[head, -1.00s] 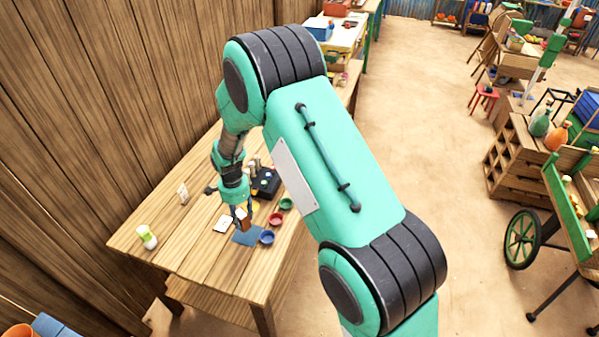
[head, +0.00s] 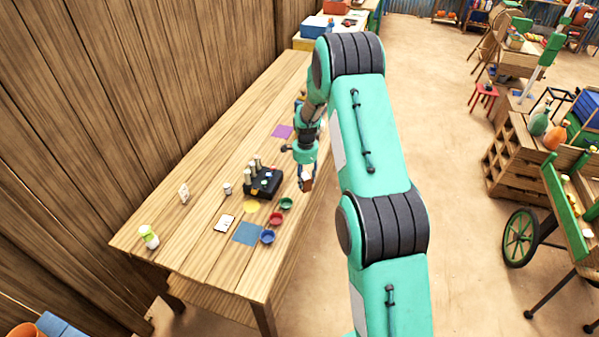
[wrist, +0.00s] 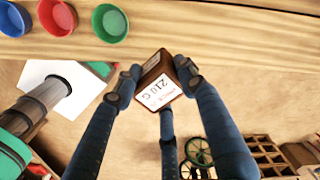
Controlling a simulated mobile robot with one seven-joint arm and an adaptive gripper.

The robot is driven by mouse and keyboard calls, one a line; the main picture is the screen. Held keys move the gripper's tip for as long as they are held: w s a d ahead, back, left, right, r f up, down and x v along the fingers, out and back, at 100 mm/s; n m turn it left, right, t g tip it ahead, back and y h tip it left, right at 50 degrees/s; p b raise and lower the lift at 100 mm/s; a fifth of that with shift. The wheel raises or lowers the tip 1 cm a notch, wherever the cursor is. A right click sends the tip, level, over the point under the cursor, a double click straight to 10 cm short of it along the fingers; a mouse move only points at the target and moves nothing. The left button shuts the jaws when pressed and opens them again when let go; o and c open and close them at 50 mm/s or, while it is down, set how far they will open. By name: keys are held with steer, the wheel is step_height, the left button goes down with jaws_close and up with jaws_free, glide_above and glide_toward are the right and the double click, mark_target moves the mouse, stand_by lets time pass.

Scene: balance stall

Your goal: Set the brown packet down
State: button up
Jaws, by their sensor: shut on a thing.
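My gripper (head: 304,181) is shut on the brown packet (head: 308,184), at the right edge of the wooden table (head: 190,250). In the wrist view, the packet (wrist: 158,78) sits between the blue fingers of my gripper (wrist: 157,82). It is a small brown block with a white label that reads "210 G", seen upside down. The floor shows below it in the wrist view, and the table edge lies just beyond it.
Green (head: 286,203), red (head: 275,218) and blue (head: 267,237) bowls stand near the table's right edge. A black device (head: 263,184) with small weights stands behind them. Blue (head: 248,233), yellow (head: 251,206) and purple (head: 283,131) mats lie flat. The table's far part looks mostly clear.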

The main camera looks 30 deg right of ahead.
steer(key=shift+d, duration=0.35)
steer(key=w+d, duration=0.1)
steer(key=w, duration=0.4)
steer(key=w+d+f, duration=0.1)
steer(key=w+d, duration=0.1)
steer(key=w, duration=0.3)
steer(key=w+d, duration=0.1)
steer(key=w, duration=0.4)
steer(key=shift+w+d+f, duration=0.15)
steer(key=shift+w+f, duration=0.05)
steer(key=shift+f, duration=0.05)
steer(key=shift+f+b, duration=0.3)
steer(key=shift+f, duration=1.45)
